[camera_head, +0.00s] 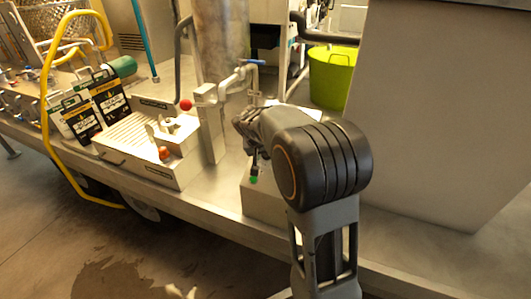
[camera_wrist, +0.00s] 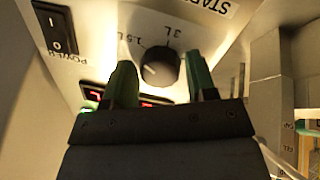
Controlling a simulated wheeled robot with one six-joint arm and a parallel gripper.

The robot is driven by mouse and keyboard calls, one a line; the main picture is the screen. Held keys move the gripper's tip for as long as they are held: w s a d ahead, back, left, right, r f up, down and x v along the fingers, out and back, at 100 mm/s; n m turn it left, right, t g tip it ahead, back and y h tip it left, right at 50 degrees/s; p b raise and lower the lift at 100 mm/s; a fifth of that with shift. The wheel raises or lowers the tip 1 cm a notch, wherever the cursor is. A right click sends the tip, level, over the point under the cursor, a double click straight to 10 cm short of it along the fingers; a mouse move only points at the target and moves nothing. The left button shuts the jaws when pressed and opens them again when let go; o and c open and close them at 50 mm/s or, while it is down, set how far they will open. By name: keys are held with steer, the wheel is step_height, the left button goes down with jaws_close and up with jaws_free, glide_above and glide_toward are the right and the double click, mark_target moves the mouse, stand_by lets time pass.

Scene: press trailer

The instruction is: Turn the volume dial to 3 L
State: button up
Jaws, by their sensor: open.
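The black round volume dial (camera_wrist: 160,66) is on a pale panel in the wrist view, with "1.5 L" printed at its left and "3 L" above it. A small light mark shows on the dial's lower left face. My gripper (camera_wrist: 159,62) is open, its green-and-dark fingers on either side of the dial in the picture, with gaps visible. I cannot tell how deep the fingertips reach or whether they touch it. In the head view my arm hides the dial; the pale control box (camera_head: 262,207) shows partly below my wrist.
A power rocker switch (camera_wrist: 55,34) and a red lit display (camera_wrist: 95,97) are on the same panel. In the head view, a vertical pipe (camera_head: 217,40) and a box with a red knob (camera_head: 186,105) stand to the left. A large pale block (camera_head: 430,110) stands at right.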

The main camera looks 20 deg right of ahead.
steer(key=c, duration=0.7)
steer(key=shift+o, duration=0.2)
